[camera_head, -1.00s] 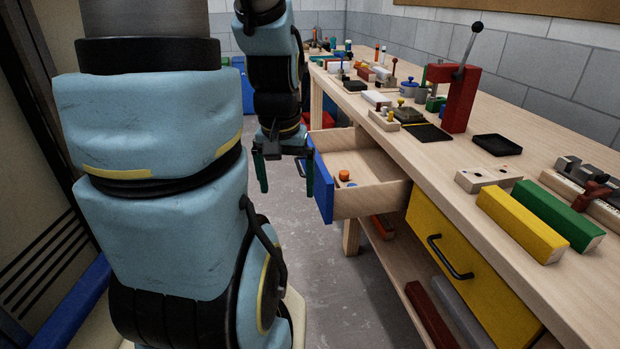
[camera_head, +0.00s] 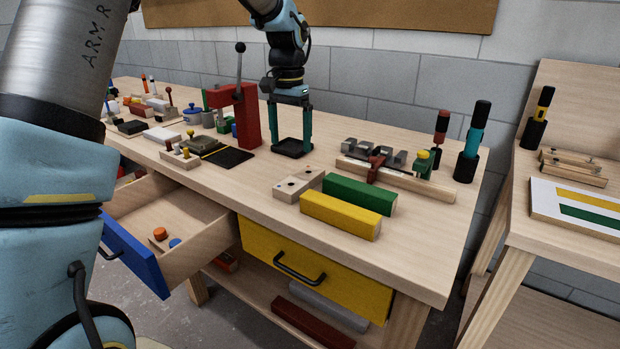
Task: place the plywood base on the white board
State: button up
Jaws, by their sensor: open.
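A pale wooden block with dark holes (camera_head: 298,183) lies on the long bench, behind the yellow batten; it may be the plywood base, but I cannot tell for sure. A white board (camera_head: 540,196) with yellow and green stripes lies on the separate table at the right.
A yellow batten (camera_head: 340,215) and a green batten (camera_head: 358,194) lie beside the block. A red press (camera_head: 247,118) stands left of my gripper; a vise-like fixture (camera_head: 378,170) is to the right. A blue-fronted drawer (camera_head: 135,258) stands open. A gap separates bench and right table.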

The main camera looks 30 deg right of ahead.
jog(key=d, duration=0.2)
send_over(300, 178)
jog(key=shift+m, duration=0.4)
jog(key=f, duration=0.3)
jog(key=f+p, duration=0.1)
jog(key=shift+d+f, duration=0.35)
jog(key=shift+f, duration=0.05)
jog(key=shift+a+f+p, duration=0.15)
jog(key=shift+f+p, duration=0.3)
jog(key=shift+f, duration=0.95)
jog(key=shift+a+f+p, duration=0.15)
jog(key=shift+f+p, duration=0.25)
jog(key=shift+f, duration=1)
jog(key=shift+w+r, duration=0.1)
jog(key=c, duration=1.5)
